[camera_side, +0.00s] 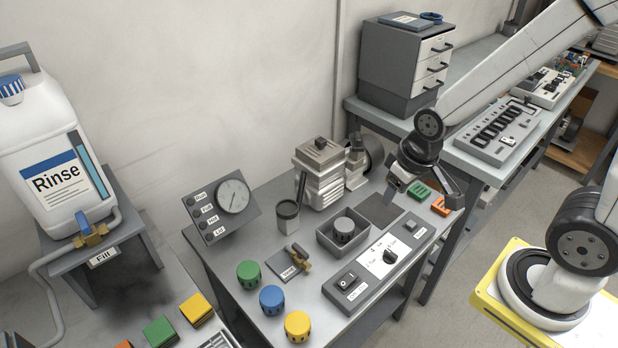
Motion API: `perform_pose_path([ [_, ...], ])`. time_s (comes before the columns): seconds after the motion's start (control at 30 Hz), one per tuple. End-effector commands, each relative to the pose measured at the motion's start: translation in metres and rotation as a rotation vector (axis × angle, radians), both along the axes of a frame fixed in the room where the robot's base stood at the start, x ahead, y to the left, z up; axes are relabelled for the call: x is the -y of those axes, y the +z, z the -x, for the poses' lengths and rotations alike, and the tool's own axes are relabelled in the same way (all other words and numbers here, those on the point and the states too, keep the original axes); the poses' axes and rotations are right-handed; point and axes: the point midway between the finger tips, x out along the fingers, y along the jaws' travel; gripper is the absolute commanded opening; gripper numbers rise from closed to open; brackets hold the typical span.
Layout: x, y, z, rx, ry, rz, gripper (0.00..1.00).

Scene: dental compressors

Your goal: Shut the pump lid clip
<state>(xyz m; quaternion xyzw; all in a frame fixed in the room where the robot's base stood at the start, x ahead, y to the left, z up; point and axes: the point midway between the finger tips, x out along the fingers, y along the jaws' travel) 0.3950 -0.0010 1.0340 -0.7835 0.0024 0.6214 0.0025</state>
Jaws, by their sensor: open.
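The pump (320,172) is a pale ribbed block with a dark cap, at the back of the grey bench. A small canister (287,217) with a dark top stands in front of it to the left. A thin dark upright lever (301,188) rises beside the canister; I cannot tell whether it is the lid clip or how it joins the lid. My gripper (421,192) is open and empty at the bench's right end, pointing down, to the right of the pump and apart from it.
A grey tray with a dark knob (344,230), a switch panel (380,262), a gauge board (222,209) and green, blue and yellow knobs (271,298) crowd the bench. A green block (419,190) and an orange block (440,207) lie near my gripper. A dark flat pad (381,211) is bare.

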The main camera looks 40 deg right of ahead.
Motion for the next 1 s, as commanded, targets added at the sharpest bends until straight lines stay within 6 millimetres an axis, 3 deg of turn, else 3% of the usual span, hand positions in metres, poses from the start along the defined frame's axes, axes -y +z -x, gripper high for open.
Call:
perform_pose_path([
  [0.17,0.006,0.004,-0.019,-0.013,-0.041,-0.006,0.56],
  [0.37,0.021,0.01,-0.058,-0.044,-0.137,-0.018,0.56],
  [0.7,0.062,0.02,-0.133,-0.107,-0.337,-0.043,0.56],
  [1.0,0.106,0.021,-0.187,-0.161,-0.515,-0.062,0.56],
])
